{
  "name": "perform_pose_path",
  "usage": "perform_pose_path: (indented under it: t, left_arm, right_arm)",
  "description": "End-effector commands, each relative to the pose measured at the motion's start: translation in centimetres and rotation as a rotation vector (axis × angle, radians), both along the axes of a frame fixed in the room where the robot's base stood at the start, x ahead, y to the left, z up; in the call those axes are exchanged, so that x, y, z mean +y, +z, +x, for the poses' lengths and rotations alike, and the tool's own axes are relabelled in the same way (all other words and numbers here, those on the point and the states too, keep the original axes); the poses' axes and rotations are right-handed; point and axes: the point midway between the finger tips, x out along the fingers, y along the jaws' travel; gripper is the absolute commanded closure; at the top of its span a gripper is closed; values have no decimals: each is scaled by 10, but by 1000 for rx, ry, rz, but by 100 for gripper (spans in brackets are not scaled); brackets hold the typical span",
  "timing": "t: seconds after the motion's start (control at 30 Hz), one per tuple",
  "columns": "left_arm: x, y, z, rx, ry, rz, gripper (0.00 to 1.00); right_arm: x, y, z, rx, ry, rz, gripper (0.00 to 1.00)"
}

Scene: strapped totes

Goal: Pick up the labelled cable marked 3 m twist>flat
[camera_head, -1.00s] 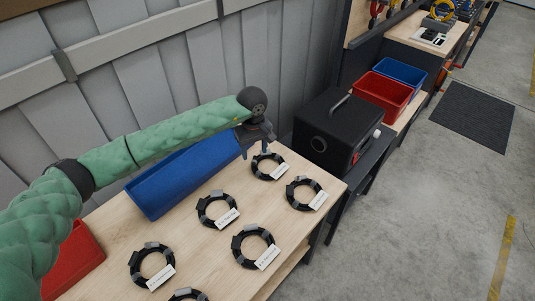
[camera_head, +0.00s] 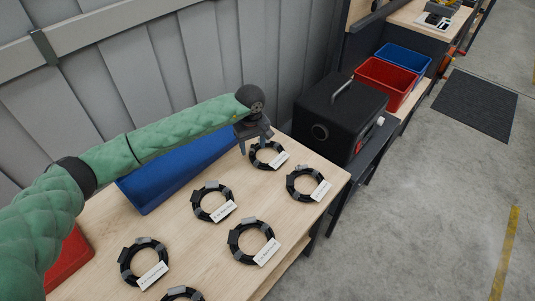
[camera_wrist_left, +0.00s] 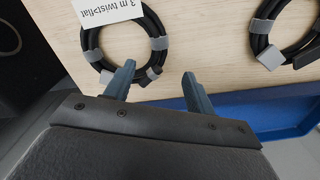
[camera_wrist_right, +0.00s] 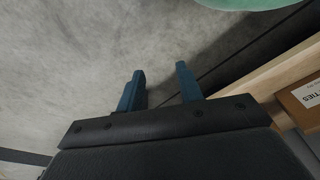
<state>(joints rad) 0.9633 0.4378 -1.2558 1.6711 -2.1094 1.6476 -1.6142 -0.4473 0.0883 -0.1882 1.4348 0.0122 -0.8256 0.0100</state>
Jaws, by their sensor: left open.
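The cable marked 3 m twist>flat (camera_wrist_left: 155,25) is a black coil with grey clips and a white tag, readable but upside down in the left wrist view. In the head view the coil at the bench's far end (camera_head: 276,147) appears to be the same one. My left gripper (camera_wrist_left: 158,76) is open and empty at this coil, with the near part of the ring in the picture between its fingertips. In the head view the gripper (camera_head: 252,143) hangs over the coil's left side; contact cannot be told. My right gripper (camera_wrist_right: 160,75) is open and empty above the floor.
Several similar tagged coils lie on the wooden bench, such as one to the right (camera_head: 305,184) and one nearer (camera_head: 213,202). A blue bin (camera_head: 165,180) stands along the wall side. A black box (camera_head: 340,118) stands beyond the bench's far end.

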Motion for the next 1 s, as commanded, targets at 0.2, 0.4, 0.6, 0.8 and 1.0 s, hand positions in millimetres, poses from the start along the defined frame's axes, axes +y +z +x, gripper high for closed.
perform_pose_path:
  t: [0.2,0.4,0.6,0.8,1.0]
  left_arm:
    - [-1,-6,0,0,0,-1,45]
    - [-2,-19,2,1,0,0,45]
    - [-4,-33,4,1,0,0,45]
    - [-4,-50,4,1,0,-1,45]
    - [-3,-56,5,-1,0,-1,45]
  right_arm:
    - [-4,-9,-3,-6,2,-3,64]
    - [-12,-30,-12,-20,8,-12,64]
    - [-22,-51,-23,-35,14,-18,64]
    - [-30,-66,-33,-49,19,-23,64]
    - [-32,-71,-36,-53,19,-24,64]
